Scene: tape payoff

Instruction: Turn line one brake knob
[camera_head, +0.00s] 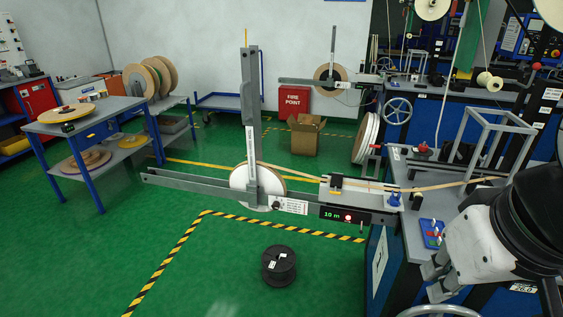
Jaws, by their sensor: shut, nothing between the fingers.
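The nearer tape payoff has an upright grey post (250,115) and a long grey horizontal arm (190,184). A white reel (238,178) sits behind them. A small dark knob (277,205) is on the arm just below the reel, left of a white label (294,206); it looks like the brake knob, but I cannot read the label. My gripper (432,278) is at the lower right, beside the bench, far to the right of the knob. It is shut and empty, partly hidden by my white wrist.
A display (345,215) reads "10 m" beside a red button. Tape runs right over the blue-sided bench (412,235). A second payoff (330,75) stands behind. Green floor is clear at the lower left.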

